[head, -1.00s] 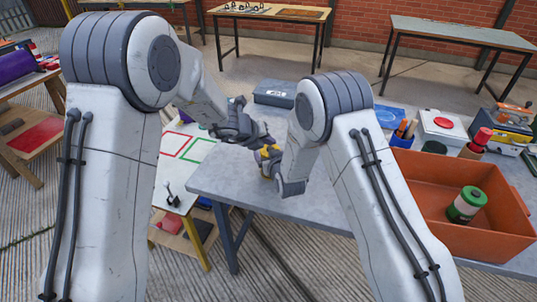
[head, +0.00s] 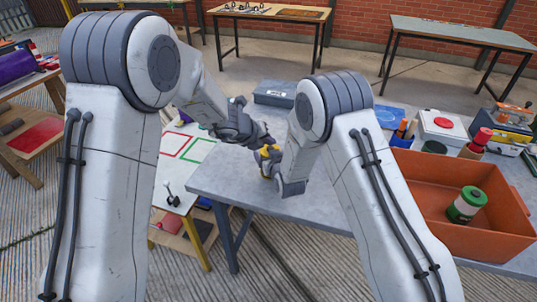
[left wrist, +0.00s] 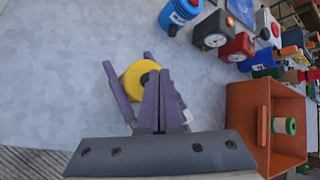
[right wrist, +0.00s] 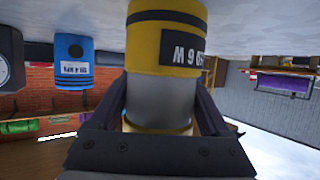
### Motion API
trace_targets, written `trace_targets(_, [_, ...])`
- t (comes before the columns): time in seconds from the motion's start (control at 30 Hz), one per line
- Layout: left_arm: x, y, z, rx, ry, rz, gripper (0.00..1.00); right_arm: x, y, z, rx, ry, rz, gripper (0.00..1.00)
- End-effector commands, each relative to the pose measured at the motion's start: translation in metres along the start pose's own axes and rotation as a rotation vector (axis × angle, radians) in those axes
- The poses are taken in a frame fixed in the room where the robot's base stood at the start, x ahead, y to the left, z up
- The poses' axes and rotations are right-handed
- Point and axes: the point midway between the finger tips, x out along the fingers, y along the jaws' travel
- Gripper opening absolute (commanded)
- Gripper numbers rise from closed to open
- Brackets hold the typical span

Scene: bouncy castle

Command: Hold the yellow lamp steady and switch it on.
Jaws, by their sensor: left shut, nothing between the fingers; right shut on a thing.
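The yellow lamp (head: 266,165) stands over the grey table, mostly hidden by my arms in the head view. In the left wrist view I look down on its round yellow top (left wrist: 133,80), which has a dark spot near its middle. The right wrist view shows its grey body and yellow band (right wrist: 165,42) with a dark label. My right gripper (right wrist: 165,105) is shut around the lamp's body. My left gripper (left wrist: 158,78) is shut and empty, its tips over the lamp's top at the dark spot. I cannot tell whether they touch it. No glow shows.
An orange bin (head: 445,240) with a green-capped container (head: 466,205) stands at the right of the table (head: 225,180). A grey box (head: 275,93) is behind the lamp. Several tools and boxes crowd the back right. The table's front left is clear.

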Motion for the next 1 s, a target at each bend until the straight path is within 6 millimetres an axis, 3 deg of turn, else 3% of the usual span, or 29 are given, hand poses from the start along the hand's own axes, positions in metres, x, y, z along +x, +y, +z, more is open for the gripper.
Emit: trace_targets(1.0, [0.0063, 0.0044, -0.0045, 0.000, 0.000, 0.000, 0.00, 0.0001, 0.0000, -0.0015, 0.000, 0.003, 0.000, 0.00])
